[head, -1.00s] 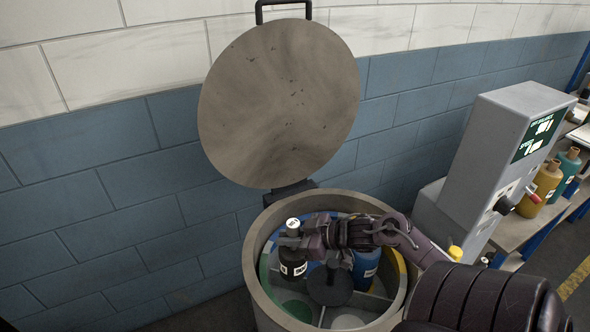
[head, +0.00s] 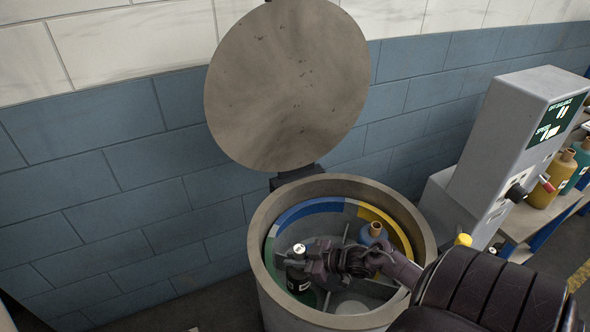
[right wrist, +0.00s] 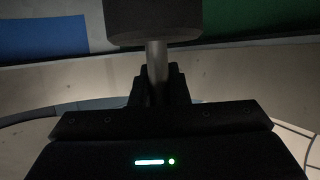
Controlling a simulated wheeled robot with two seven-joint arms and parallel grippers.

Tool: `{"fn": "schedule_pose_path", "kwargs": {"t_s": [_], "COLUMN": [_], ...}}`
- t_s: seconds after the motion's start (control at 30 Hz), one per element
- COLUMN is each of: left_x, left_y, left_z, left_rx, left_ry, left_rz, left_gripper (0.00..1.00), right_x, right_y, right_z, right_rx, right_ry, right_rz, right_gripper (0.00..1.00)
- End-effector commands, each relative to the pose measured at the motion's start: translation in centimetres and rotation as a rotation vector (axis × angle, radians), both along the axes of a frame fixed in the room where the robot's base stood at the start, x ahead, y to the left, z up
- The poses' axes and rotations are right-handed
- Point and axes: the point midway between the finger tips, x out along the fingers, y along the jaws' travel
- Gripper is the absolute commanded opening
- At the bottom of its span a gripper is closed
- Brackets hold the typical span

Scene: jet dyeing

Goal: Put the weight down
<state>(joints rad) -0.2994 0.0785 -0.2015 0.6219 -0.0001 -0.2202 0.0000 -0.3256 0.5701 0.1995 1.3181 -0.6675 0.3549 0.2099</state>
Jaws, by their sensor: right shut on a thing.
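In the right wrist view the fingers (right wrist: 157,88) close on a metal stem under a black cylindrical part (right wrist: 153,20). I cannot tell whether the base touches the drum floor. My left gripper is not in view.
A blue bottle (head: 374,235) with a brown cap stands in the drum, behind my right arm. The raised round lid (head: 285,85) is behind the drum. A grey control cabinet (head: 505,150) and a shelf with bottles (head: 545,186) stand to the right.

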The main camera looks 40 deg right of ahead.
Motion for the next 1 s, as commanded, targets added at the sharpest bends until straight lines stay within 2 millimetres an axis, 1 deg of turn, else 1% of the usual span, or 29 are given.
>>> {"fn": "schedule_pose_path", "kwargs": {"t_s": [0.17, 0.3, 0.4, 0.5, 0.73, 1.0], "left_x": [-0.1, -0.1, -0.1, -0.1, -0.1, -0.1], "left_y": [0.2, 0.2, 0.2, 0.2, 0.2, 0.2], "left_z": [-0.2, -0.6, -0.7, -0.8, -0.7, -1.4], "left_rx": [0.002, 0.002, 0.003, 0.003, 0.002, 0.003], "left_ry": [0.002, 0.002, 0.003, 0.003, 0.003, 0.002], "left_rz": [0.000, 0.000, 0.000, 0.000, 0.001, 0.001], "left_gripper": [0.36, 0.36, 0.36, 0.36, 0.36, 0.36], "right_x": [0.2, 0.3, 0.3, 0.2, 0.2, 0.2], "right_y": [-0.1, 0.0, 0.0, 0.0, 0.0, 0.0], "right_z": [-0.9, -2.8, -3.8, -4.3, -4.3, -5.0], "right_rx": [0.001, 0.002, 0.001, 0.001, 0.000, 0.000], "right_ry": [-0.007, -0.007, -0.007, -0.007, -0.007, -0.007], "right_rz": [-0.001, -0.001, -0.001, -0.001, 0.000, 0.000], "right_gripper": [0.00, 0.00, 0.00, 0.00, 0.00, 0.00]}}
